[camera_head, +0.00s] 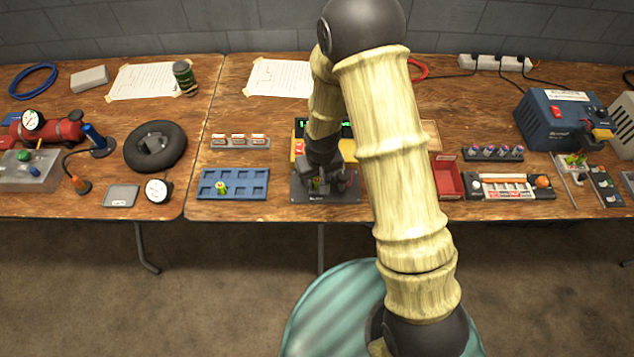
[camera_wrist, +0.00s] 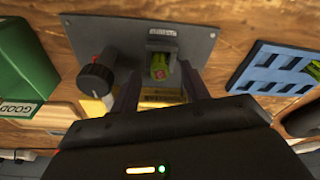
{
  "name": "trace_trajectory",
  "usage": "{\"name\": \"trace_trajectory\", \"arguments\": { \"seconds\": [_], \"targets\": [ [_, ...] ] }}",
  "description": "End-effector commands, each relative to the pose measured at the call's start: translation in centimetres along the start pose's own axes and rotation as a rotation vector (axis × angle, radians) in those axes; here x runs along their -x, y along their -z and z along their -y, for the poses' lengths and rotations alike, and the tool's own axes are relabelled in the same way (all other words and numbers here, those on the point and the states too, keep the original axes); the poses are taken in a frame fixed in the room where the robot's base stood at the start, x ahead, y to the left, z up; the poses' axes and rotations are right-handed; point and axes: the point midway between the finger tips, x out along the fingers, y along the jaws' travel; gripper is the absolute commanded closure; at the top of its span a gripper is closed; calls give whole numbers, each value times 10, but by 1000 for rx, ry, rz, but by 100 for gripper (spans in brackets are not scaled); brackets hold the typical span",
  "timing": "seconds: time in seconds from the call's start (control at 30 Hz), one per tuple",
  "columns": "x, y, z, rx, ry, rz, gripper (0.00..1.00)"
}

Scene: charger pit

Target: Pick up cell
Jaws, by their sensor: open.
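A green cell (camera_wrist: 159,68) with a pinkish end sits in a small holder on a dark grey charger plate (camera_wrist: 195,40) in the wrist view. My gripper (camera_wrist: 161,74) is open, with one finger on each side of this cell; I cannot tell whether they touch it. In the head view my gripper (camera_head: 320,186) is over the charger plate (camera_head: 312,198) and hides much of it. Another green cell (camera_head: 221,187) stands in the blue tray (camera_head: 245,190) left of the charger; it shows at the right edge of the wrist view (camera_wrist: 315,68).
A black knob (camera_wrist: 97,76) stands on the plate beside the holder. A green bin (camera_wrist: 22,70) marked GOOD is at the left in the wrist view.

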Motion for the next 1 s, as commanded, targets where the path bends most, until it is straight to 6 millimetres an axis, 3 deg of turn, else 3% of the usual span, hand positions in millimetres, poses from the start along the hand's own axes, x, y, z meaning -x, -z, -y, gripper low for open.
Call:
{"name": "trace_trajectory", "arguments": {
  "seconds": [0.13,0.63,0.67,0.9,1.0],
  "targets": [
    [-10,0,0,0,-1,0,54],
    [-10,0,0,0,0,0,54],
    [-10,0,0,0,0,0,56],
    [-10,0,0,0,0,0,100],
    [-10,0,0,0,0,-1,100]
  ]
}}
